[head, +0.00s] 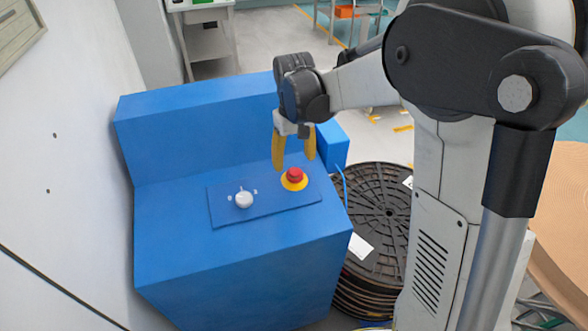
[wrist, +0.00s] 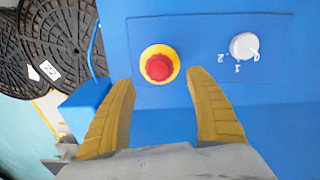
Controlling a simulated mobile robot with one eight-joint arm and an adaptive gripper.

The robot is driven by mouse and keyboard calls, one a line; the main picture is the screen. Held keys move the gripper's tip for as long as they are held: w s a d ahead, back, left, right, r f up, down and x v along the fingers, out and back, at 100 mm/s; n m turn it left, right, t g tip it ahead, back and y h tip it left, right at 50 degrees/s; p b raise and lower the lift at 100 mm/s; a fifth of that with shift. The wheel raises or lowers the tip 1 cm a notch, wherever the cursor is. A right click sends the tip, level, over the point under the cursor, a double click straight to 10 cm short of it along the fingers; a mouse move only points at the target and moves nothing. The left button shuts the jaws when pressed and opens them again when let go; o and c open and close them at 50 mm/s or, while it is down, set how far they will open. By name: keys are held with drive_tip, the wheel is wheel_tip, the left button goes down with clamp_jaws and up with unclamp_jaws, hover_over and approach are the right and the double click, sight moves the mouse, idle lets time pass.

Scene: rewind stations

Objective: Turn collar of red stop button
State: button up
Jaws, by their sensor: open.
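The red stop button (head: 295,174) sits on a yellow collar (head: 294,184) at the right part of a blue panel plate. In the wrist view the red button (wrist: 159,67) and its yellow collar (wrist: 159,50) lie ahead of the fingertips, roughly midway between them. My gripper (head: 294,160) points down above the console, close to the button but apart from it. Its two yellow fingers are spread with nothing between them; they also show in the wrist view (wrist: 160,80).
A white rotary knob (head: 244,200) with number marks is on the same plate (head: 222,213), left of the button. The blue console (head: 160,240) has a raised back. A stack of black reels (head: 385,205) stands right of it, and a white wall (head: 60,150) left.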

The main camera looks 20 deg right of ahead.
sight(294, 171)
wheel_tip(294, 171, up, 7)
drive_tip(key=shift+s, duration=0.2)
drive_tip(key=shift+f, duration=0.15)
idle(0.5)
